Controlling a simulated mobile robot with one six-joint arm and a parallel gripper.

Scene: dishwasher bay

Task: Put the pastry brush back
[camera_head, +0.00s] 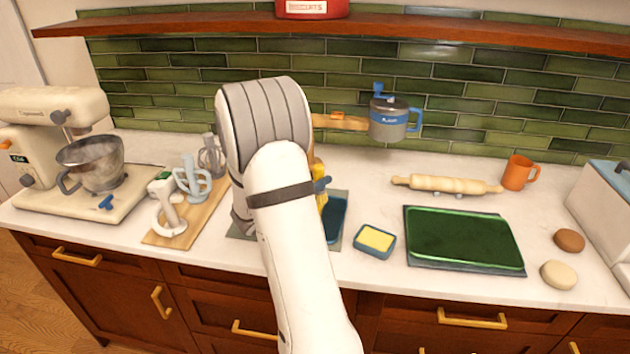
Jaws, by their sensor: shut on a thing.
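My white arm reaches up from the bottom middle and bends over the counter at its grey joint. It hides my gripper, so I see neither its fingers nor what is between them. I cannot pick out the pastry brush with certainty. A light wooden piece with an orange part (340,121) juts out right of my arm at the back, and I cannot tell what it is. A yellow thing with blue parts (320,185) shows partly behind my arm, above a dark blue tray (335,219) on a grey mat; the rest is hidden.
A mixer (52,108) and a wooden board (156,238) with several tools stand left. A shelf (450,32) runs above.

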